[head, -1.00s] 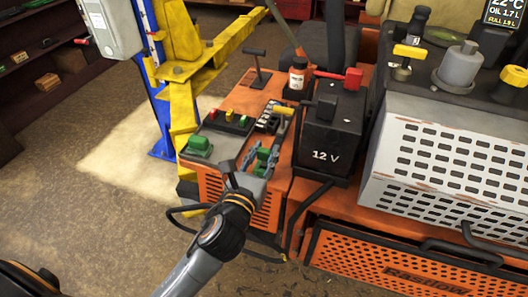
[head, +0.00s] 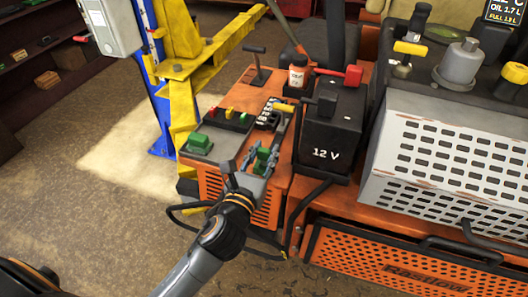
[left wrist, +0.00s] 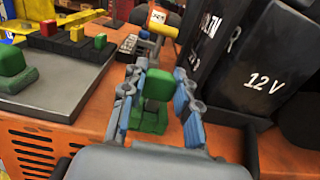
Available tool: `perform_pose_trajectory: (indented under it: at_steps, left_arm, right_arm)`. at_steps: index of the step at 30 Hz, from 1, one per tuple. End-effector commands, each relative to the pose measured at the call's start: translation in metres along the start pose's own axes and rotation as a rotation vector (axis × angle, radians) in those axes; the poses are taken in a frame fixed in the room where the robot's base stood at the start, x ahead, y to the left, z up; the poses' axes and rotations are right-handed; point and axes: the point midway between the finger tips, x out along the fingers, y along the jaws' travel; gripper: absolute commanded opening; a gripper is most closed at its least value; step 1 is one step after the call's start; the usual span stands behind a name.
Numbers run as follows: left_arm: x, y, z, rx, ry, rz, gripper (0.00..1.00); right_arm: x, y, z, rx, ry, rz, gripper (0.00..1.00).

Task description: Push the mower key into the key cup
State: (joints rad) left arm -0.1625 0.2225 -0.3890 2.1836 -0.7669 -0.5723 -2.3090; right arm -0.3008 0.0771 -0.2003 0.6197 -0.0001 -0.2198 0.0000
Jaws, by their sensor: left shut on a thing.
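My left gripper (head: 260,160) is shut on a green block (head: 263,158) at the right edge of the orange deck. In the left wrist view the green block (left wrist: 157,84) stands upright between the blue-padded fingers, with a wider green part below it. A yellow-handled piece on a grey stem (left wrist: 163,30) stands just beyond the fingertips. It also shows in the head view (head: 284,107). I cannot tell for sure which piece is the mower key, or which is the key cup. My right gripper is not in view.
A black 12 V battery (head: 330,140) stands close to the right of the gripper. Left of it is a grey panel with a second green block (head: 199,143). The white perforated mower cover (head: 445,155) is at right. A yellow lift arm (head: 205,65) stands behind.

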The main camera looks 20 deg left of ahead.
Motion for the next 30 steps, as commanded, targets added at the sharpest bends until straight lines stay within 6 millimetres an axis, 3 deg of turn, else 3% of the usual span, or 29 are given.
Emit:
perform_pose_trajectory:
  at_steps: [30]
  left_arm:
    - [0.000,0.000,-0.017,0.000,-0.001,-0.001,0.09]
  right_arm:
    - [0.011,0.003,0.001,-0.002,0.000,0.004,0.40]
